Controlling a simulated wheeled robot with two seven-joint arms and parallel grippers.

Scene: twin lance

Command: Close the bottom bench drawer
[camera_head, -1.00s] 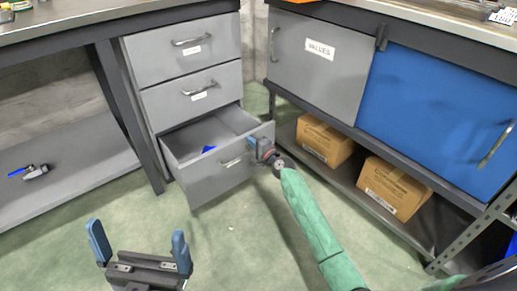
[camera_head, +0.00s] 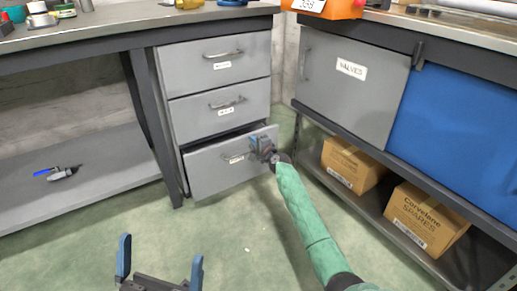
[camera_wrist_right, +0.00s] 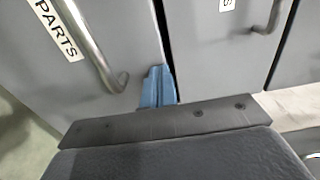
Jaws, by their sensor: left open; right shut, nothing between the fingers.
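The bottom bench drawer (camera_head: 212,171) is a grey front with a bar handle and a white label, still slightly out from the cabinet, with a dark gap above it. My right gripper (camera_head: 262,150) is shut and empty, at the upper right of this drawer front. In the right wrist view the blue fingertips (camera_wrist_right: 157,87) are beside the drawer front (camera_wrist_right: 105,50), whose label reads PARTS. Whether they touch it is hard to tell. My left gripper (camera_head: 160,262) is open and empty above the floor at the lower left.
Two closed grey drawers (camera_head: 215,60) are above. At the right stands a bench with a grey VALVES door (camera_head: 352,85), a blue door (camera_head: 460,120) and cardboard boxes (camera_head: 425,215) on its low shelf. A valve (camera_head: 58,173) lies on the left shelf. The green floor is clear in front.

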